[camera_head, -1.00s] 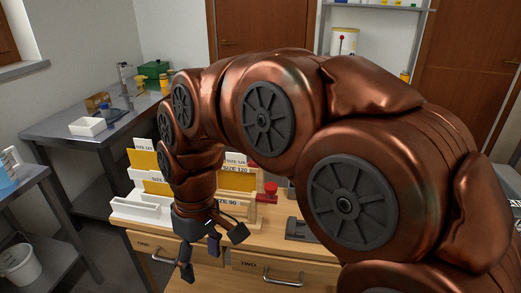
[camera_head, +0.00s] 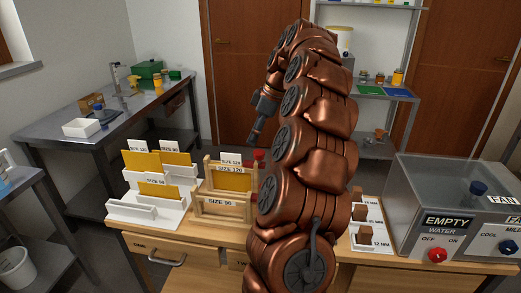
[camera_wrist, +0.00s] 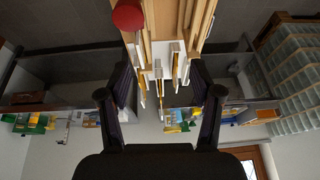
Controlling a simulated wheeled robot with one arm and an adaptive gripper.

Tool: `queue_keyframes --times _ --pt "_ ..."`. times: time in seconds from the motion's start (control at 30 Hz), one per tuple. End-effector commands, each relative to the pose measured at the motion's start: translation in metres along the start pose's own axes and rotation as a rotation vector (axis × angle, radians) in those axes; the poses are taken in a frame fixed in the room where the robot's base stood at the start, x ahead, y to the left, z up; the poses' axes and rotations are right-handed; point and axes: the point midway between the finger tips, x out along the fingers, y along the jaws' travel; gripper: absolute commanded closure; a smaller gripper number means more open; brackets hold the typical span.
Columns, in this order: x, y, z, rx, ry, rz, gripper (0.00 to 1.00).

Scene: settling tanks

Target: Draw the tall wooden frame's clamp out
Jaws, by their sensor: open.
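The tall wooden frame (camera_head: 205,200) stands on the wooden bench in the head view, left of my arm, with yellow sheets and SIZE 120 and SIZE 90 labels. A red clamp part (camera_head: 259,155) shows at its right side, partly hidden by my arm. In the wrist view a round red knob (camera_wrist: 127,15) is at the top edge, beside pale wooden pieces of the frame (camera_wrist: 146,45). My gripper (camera_head: 253,138) is raised near the frame's right end, open and empty. Its two dark fingers (camera_wrist: 160,78) are spread apart in the wrist view, with the knob beyond them, not touching.
A white rack (camera_head: 145,209) with yellow sheets stands left of the frame. Right of my arm are a stepped white holder with brown blocks (camera_head: 364,236) and a clear-lidded tank (camera_head: 455,185) with knobs. Drawers (camera_head: 170,254) line the bench front.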

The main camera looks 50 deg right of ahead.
Motion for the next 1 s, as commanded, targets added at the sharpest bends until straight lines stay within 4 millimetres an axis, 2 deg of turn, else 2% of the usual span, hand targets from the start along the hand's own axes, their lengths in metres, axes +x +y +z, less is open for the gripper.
queue_keyframes --times 0.03,0.1,0.27,0.47,1.0 --pt "-0.004 0.012 0.011 0.001 0.004 0.015 0.35" --pt "-0.006 0.022 0.023 -0.006 0.005 0.024 0.35" --pt "-0.011 0.033 0.037 -0.013 0.009 0.040 0.35" --pt "-0.004 0.035 0.038 -0.015 0.009 0.040 0.35" --pt "0.046 0.035 0.037 -0.014 0.008 0.036 0.35"
